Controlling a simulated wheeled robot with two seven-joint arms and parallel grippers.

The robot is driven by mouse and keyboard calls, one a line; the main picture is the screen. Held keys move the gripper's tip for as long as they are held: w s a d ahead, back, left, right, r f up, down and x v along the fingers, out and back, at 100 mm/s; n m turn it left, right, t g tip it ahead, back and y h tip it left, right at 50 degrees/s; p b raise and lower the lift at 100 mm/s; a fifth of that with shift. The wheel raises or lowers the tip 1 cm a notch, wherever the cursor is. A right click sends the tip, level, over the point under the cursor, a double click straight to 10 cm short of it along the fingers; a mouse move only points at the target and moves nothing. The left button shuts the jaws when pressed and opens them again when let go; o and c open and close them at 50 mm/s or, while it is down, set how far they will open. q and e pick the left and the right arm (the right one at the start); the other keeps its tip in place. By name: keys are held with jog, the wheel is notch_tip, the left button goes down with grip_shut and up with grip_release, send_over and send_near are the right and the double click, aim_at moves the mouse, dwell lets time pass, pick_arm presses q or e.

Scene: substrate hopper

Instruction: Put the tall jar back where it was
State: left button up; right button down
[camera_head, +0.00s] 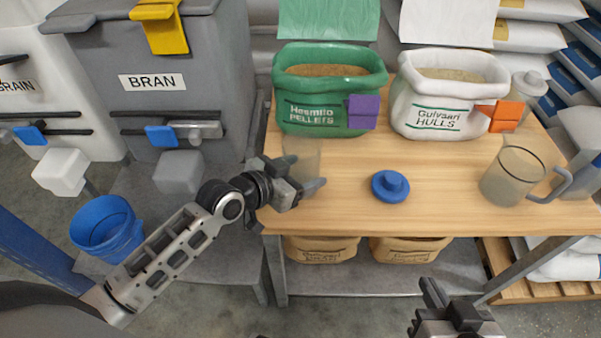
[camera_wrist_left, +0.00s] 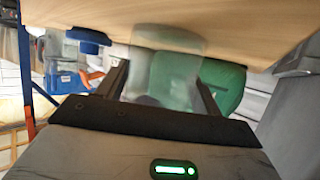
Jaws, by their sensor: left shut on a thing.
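The tall jar (camera_head: 302,155) is clear and faint, near the left end of the wooden table (camera_head: 345,205). It looks upright; I cannot tell whether its base touches the table. My left gripper (camera_head: 308,187) is shut on it, and the jar also shows between the fingers in the left wrist view (camera_wrist_left: 165,72). A blue lid (camera_head: 390,186) with a knob lies on the table to the right of the jar. My right gripper (camera_head: 449,298) is open and empty, in front of the table at the lower right.
A green pellets sack (camera_head: 325,85) with a purple clip and a white hulls sack (camera_head: 440,93) with an orange clip stand behind. A clear jug (camera_head: 515,175) and a lidded jar (camera_head: 527,88) are at right. A grey BRAN hopper (camera_head: 150,60) and blue bucket (camera_head: 105,228) are at left.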

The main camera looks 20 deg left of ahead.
jog(key=shift+s, duration=0.1)
pick_arm(q)
jog(key=o, duration=1.2)
jog(key=shift+s+a+r, duration=0.1)
jog(key=shift+s+r, duration=0.05)
jog(key=shift+s, duration=0.05)
jog(key=p+v, duration=0.2)
jog(key=v, duration=0.9)
jog(key=shift+s+a, duration=0.1)
jog(key=s+d+f+n+y, duration=0.2)
jog(key=s+d+f+n, duration=0.1)
jog(key=s+d, duration=0.2)
jog(key=s, duration=0.2)
jog(key=shift+s+d+f+n, duration=0.2)
jog(key=shift+s+d+n, duration=0.15)
jog(key=shift+d+n, duration=0.05)
pick_arm(e)
jog(key=shift+r, duration=0.45)
